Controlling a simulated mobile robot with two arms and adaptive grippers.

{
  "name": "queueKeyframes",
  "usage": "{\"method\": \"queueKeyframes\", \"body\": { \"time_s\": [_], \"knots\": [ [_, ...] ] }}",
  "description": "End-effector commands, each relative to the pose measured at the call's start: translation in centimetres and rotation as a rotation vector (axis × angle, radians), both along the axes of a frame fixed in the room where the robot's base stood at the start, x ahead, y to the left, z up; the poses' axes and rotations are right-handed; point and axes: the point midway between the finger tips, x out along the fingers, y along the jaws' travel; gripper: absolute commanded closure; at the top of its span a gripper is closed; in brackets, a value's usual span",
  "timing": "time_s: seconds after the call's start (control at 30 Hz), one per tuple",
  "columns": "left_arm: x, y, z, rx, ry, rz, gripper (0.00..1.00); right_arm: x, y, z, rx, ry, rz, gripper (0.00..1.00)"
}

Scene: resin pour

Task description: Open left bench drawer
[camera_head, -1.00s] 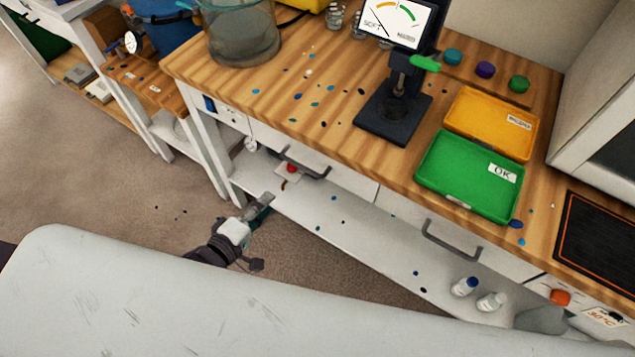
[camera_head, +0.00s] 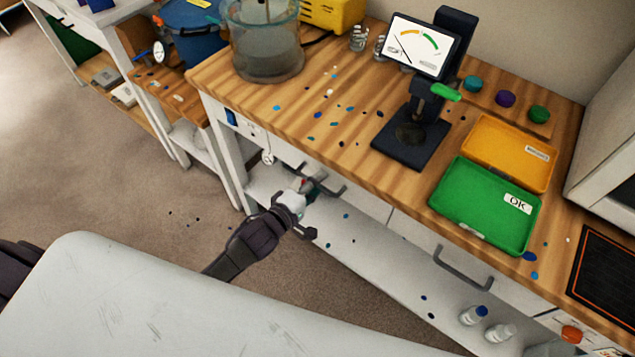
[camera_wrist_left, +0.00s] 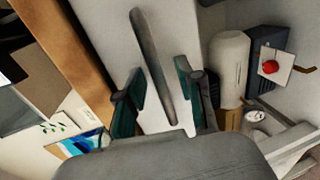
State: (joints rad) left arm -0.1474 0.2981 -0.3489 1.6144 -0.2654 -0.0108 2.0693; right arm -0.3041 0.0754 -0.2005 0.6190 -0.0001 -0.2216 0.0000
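The left bench drawer has a white front (camera_head: 368,203) under the wooden worktop, and it looks closed. Its grey bar handle (camera_head: 325,182) is partly hidden by my left gripper (camera_head: 312,188) in the head view. In the left wrist view the handle (camera_wrist_left: 152,62) runs lengthwise between the two dark green fingers of my left gripper (camera_wrist_left: 160,95). The fingers are apart, with gaps visible on both sides of the handle. Whether either finger touches it I cannot tell. My right gripper is not in view.
The wooden worktop (camera_head: 300,120) overhangs the drawers. A second drawer handle (camera_head: 462,268) is farther right. A white lower shelf (camera_head: 375,262) holds two small bottles. A green tray (camera_head: 485,205) and a dark gauge stand (camera_head: 412,145) stand on the bench.

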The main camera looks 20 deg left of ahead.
Motion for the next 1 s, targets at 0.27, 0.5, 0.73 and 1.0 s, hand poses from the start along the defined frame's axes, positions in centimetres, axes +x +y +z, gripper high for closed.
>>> {"method": "queueKeyframes", "body": {
  "time_s": [0.27, 0.5, 0.73, 1.0],
  "knots": [
    [0.3, -0.14, -0.11, 0.0, 0.001, -0.001, 0.63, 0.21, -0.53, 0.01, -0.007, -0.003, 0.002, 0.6],
    [0.29, -0.12, -0.1, 0.0, 0.001, 0.0, 0.93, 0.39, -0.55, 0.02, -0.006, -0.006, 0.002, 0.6],
    [0.27, -0.11, -0.1, 0.001, 0.001, 0.0, 1.0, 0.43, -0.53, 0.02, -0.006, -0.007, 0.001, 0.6],
    [0.1, -0.04, -0.09, 0.001, 0.002, 0.0, 1.0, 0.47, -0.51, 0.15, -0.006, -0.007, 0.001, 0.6]
  ]
}}
